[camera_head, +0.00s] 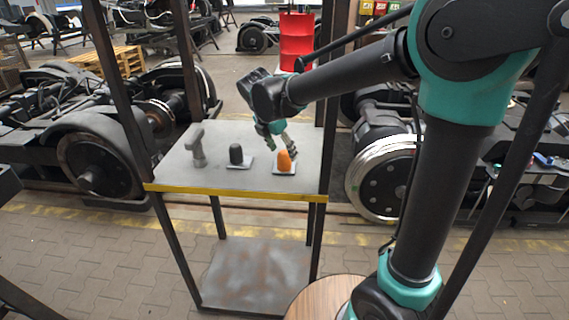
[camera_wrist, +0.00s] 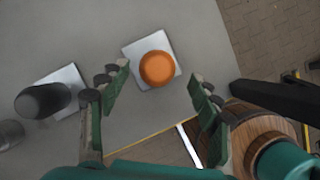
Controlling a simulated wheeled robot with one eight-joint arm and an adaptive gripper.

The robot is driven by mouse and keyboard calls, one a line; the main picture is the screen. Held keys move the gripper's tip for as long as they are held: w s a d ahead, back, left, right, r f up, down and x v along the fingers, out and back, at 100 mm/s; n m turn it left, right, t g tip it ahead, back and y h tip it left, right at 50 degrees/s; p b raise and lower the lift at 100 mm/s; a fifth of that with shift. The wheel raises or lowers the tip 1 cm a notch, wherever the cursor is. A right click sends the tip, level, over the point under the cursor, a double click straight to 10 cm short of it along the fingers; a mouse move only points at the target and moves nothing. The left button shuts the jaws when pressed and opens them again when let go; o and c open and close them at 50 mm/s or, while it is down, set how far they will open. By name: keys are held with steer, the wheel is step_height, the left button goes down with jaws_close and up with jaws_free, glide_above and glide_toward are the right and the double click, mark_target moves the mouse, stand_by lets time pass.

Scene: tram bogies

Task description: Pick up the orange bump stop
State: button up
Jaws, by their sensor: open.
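The orange bump stop (camera_head: 284,160) stands upright on a light square plate (camera_head: 291,171) near the front right of the grey shelf top. In the wrist view the bump stop (camera_wrist: 157,68) shows from above, on its plate (camera_wrist: 135,52). My gripper (camera_head: 281,140) is just above and behind the bump stop in the head view. In the wrist view my gripper (camera_wrist: 160,88) has its two fingers spread wide, one on each side below the bump stop. The fingers are open and empty, with the bump stop a little beyond their tips.
A black bump stop (camera_head: 236,154) on its own plate and a grey T-shaped object (camera_head: 197,146) stand left on the shelf top (camera_head: 180,175). The shelf's yellow front edge (camera_head: 230,193) and dark posts (camera_head: 327,90) bound the space. Wheelsets (camera_head: 385,178) stand behind.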

mark_target(285, 159)
steer(key=shift+x, duration=2.65)
steer(key=shift+w+a, duration=0.15)
steer(key=shift+w, duration=0.05)
steer(key=shift+c, duration=0.6)
steer(key=c, duration=1.3)
steer(key=shift+r, duration=0.1)
steer(key=shift+c, duration=0.2)
